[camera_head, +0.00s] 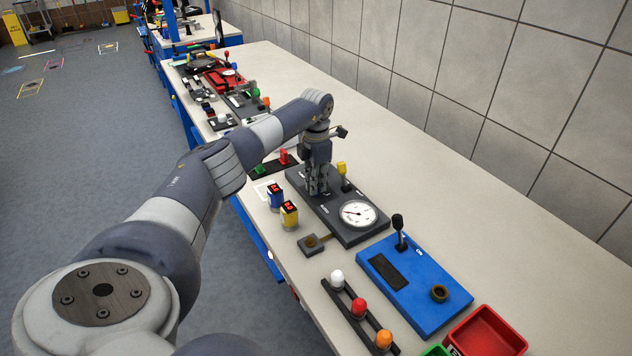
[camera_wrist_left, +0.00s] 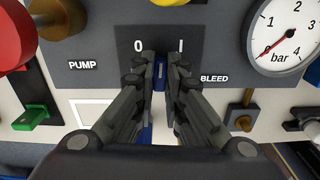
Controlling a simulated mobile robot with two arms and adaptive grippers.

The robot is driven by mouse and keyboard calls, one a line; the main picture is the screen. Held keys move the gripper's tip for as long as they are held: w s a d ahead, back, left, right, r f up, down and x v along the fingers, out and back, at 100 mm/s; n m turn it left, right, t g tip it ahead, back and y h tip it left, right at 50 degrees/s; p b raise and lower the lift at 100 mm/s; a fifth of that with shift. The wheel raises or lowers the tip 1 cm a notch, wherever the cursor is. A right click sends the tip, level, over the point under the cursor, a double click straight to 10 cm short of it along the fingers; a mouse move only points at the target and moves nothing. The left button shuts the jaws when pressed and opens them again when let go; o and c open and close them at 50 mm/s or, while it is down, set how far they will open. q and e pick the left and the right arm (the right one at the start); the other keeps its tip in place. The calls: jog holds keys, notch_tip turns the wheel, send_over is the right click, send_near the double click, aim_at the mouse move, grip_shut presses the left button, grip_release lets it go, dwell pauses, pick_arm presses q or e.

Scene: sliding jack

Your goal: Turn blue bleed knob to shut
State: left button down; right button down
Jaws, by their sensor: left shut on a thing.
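The blue bleed knob (camera_wrist_left: 160,74) sits on a dark panel in the left wrist view, beside the printed word BLEED and below the marks 0 and I. My left gripper (camera_wrist_left: 161,66) is shut on the knob, one finger on each side. A small pale mark shows on the knob; the fingers hide its sides, so its exact angle is hard to tell. In the head view my left gripper (camera_head: 318,190) points down onto the dark panel (camera_head: 358,234) and hides the knob. My right gripper is not in view.
A round pressure gauge (camera_head: 358,213) stands on the panel near the gripper; it also shows in the left wrist view (camera_wrist_left: 285,35). A yellow-topped lever (camera_head: 342,170) is close behind. A blue lever board (camera_head: 418,285) lies to the right.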

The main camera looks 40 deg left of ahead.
pick_arm(q)
jog(key=n, duration=0.2)
jog(key=n+p, duration=0.1)
jog(key=n, duration=0.2)
jog(key=shift+r+n, duration=0.2)
jog(key=shift+n, duration=0.1)
jog(key=shift+w+n+p, duration=0.1)
jog(key=shift+n+p, duration=0.45)
jog(key=shift+n, duration=1.55)
jog(key=c, duration=1.7)
grip_release()
jog(key=shift+o, duration=0.2)
jog(key=shift+f, duration=0.1)
notch_tip(320, 180, up, 12)
